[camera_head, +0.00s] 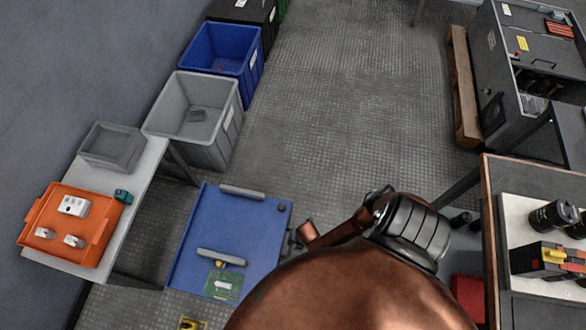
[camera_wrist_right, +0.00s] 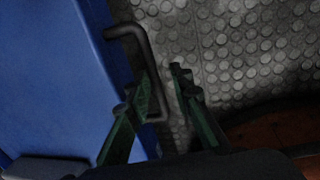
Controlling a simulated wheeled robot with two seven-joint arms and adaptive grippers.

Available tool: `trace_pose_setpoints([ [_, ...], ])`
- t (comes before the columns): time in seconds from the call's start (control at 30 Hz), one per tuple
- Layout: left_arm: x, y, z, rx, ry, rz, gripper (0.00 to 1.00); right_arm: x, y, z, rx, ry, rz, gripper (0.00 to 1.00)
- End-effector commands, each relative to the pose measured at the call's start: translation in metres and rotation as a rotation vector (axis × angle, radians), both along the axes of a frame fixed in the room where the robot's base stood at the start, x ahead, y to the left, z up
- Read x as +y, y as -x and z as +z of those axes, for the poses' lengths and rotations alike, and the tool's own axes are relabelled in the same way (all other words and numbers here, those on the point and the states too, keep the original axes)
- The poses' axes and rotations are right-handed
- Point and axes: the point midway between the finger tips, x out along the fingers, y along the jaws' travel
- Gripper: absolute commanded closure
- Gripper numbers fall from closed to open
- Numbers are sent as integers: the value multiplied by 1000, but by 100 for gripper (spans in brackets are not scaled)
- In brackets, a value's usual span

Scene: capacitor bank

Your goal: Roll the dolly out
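The dolly is a low blue platform (camera_head: 235,235) on the floor, with two grey bars across its top. Its dark handle (camera_head: 290,243) sticks out from the right edge. In the right wrist view the handle (camera_wrist_right: 150,60) is a bent dark bar beside the blue deck (camera_wrist_right: 55,80). My right gripper (camera_wrist_right: 162,76) is open, its fingers on either side of the handle's outer bar, with a gap to the right finger. Whether the left finger touches the bar is unclear. In the head view my arm largely hides this gripper. My left gripper is not in view.
A green board (camera_head: 223,286) lies on the dolly's near end. A white bench (camera_head: 150,175) with an orange tray (camera_head: 95,240) stands left. Grey (camera_head: 222,140) and blue (camera_head: 250,80) bins stand behind. A workbench (camera_head: 490,230) stands right. The middle floor is clear.

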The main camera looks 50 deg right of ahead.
Motion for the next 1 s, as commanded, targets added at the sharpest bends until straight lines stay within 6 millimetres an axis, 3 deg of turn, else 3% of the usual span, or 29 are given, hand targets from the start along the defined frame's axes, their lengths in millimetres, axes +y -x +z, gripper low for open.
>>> trace_pose_setpoints([
  [0.1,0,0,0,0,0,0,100,1,2,-1,4,1,1,73],
  [0.53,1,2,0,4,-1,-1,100,-1,-1,7,-2,0,1,73],
  [1.0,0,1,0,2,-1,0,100,-6,14,83,-1,0,2,73],
])
